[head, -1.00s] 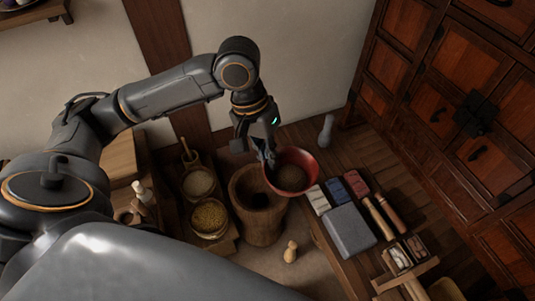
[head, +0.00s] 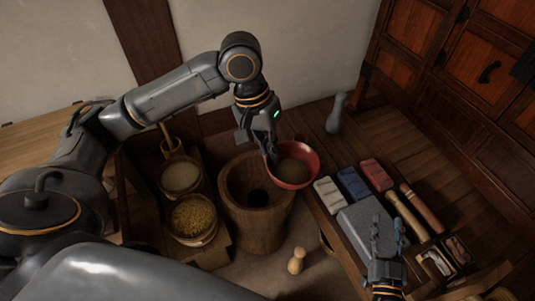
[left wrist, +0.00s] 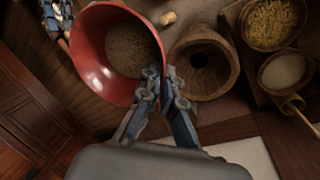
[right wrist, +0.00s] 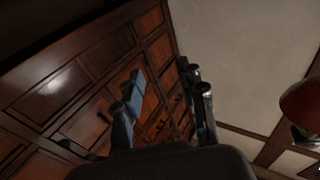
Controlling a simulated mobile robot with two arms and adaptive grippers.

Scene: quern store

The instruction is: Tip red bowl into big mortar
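The red bowl (head: 313,163) holds some brown grain and is roughly level beside the mortar's far right rim, above the floor. My left gripper (head: 270,153) is shut on the bowl's left rim; in the left wrist view its fingers (left wrist: 158,88) pinch the edge of the bowl (left wrist: 88,50). The big wooden mortar (head: 258,222) stands upright, its hollow dark with no grain visible; it also shows in the left wrist view (left wrist: 222,85). My right gripper (head: 388,232) is open and empty over the grey block at lower right; its spread fingers show in the right wrist view (right wrist: 168,92).
Tubs of yellow grain (head: 193,218) and pale grain (head: 181,177) stand left of the mortar. At right, a low bench carries a grey block (head: 362,222), coloured blocks (head: 353,183) and wooden rollers (head: 421,207). A small wooden figure (head: 297,261) stands before the mortar. Drawer cabinets (head: 480,70) stand behind right.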

